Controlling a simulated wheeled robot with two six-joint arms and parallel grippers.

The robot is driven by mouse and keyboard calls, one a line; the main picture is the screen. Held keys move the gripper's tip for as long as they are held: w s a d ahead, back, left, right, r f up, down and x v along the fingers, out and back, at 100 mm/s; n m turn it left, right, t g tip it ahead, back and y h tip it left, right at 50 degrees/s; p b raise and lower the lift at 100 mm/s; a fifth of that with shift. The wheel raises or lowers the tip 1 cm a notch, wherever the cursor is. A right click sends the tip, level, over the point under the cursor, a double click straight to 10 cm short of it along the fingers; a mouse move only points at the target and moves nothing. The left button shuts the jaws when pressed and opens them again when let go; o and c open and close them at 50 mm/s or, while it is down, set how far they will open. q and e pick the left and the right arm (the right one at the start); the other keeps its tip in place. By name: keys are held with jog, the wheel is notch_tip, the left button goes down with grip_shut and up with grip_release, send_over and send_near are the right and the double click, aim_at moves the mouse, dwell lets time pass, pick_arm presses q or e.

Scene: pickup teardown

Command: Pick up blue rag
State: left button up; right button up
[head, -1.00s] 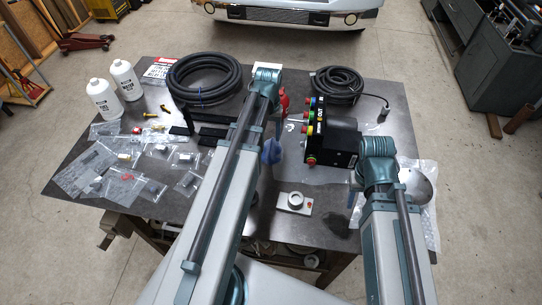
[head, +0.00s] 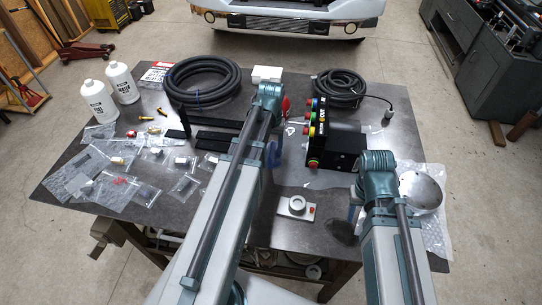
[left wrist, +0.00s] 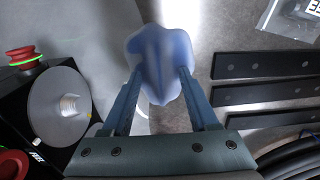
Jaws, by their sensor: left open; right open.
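The blue rag (left wrist: 160,55) is a crumpled light-blue bundle at the top middle of the left wrist view. My left gripper (left wrist: 160,75) is open, with one finger on each side of the rag's near part. I cannot tell whether the fingers touch it. In the head view, a blue patch (head: 272,153) shows beside my left forearm; I cannot tell rag from finger there. My right gripper (head: 353,208) is mostly hidden under its own arm, over the right part of the table, away from the rag.
A black box with coloured buttons (head: 335,146) stands right of my left arm, close by in the left wrist view (left wrist: 60,105). Black bars (left wrist: 265,90) lie on the other side. Hoses (head: 203,82), bottles (head: 98,100) and small bags surround them on the table (head: 170,207).

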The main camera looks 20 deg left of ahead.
aim_at(271, 147)
pick_arm(q)
grip_shut()
pick_arm(e)
jog(key=shift+r, duration=0.1)
dwell(0.3)
pick_arm(q)
notch_tip(271, 147, up, 10)
jog(key=p, duration=1)
pick_arm(e)
notch_tip(271, 147, up, 10)
pick_arm(q)
jog(key=c, duration=0.7)
grip_release()
grip_shut()
